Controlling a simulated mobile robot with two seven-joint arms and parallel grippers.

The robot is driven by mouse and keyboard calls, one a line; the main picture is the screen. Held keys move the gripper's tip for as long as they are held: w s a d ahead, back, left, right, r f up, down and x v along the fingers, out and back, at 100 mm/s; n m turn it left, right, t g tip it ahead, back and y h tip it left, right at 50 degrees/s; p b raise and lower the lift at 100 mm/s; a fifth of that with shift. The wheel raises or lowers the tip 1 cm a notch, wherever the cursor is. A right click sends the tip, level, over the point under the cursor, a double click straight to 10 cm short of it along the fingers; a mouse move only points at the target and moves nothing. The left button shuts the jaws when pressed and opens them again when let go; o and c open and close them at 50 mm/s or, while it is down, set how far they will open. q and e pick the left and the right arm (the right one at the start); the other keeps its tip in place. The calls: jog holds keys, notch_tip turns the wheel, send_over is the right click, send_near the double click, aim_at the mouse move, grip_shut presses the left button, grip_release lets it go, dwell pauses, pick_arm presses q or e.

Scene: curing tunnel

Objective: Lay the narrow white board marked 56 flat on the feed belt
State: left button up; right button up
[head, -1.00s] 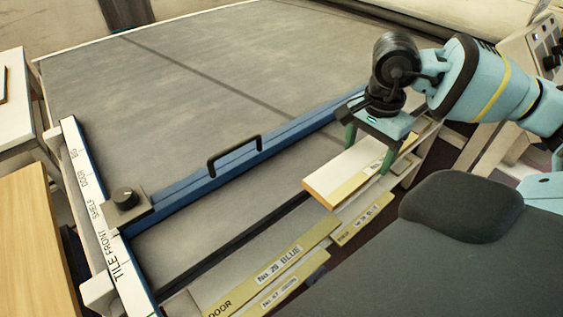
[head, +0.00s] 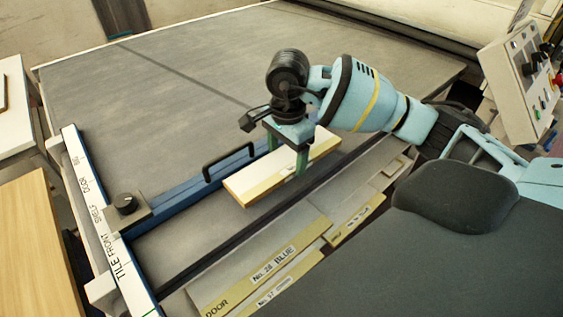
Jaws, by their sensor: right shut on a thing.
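My right gripper (head: 287,150) is shut on a narrow white board (head: 245,184) with yellowish edges. The fingers grip the board across its width near its middle. A small label shows beside the near finger, but I cannot read its number. The board is held about level over the near strip of the grey feed belt (head: 180,90), beside the blue fence bar (head: 180,201). I cannot tell whether its underside touches anything. My left gripper is not in view.
A black handle (head: 229,160) stands up from the blue bar. A white rail marked TILE FRONT, SHELF, DOOR (head: 100,217) runs along the left. Labelled boards, including No. 28 BLUE (head: 274,264), lie in front. A control box (head: 527,80) stands at the right. Much of the belt is bare.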

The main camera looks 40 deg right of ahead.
aim_at(280, 158)
jog(key=shift+w+a+f, duration=0.15)
jog(key=shift+w+a, duration=0.35)
jog(key=shift+a, duration=0.05)
jog(key=shift+f, duration=1.65)
jog(key=shift+f, duration=0.15)
jog(key=o, duration=0.8)
notch_tip(280, 158, up, 12)
jog(key=shift+r, duration=0.15)
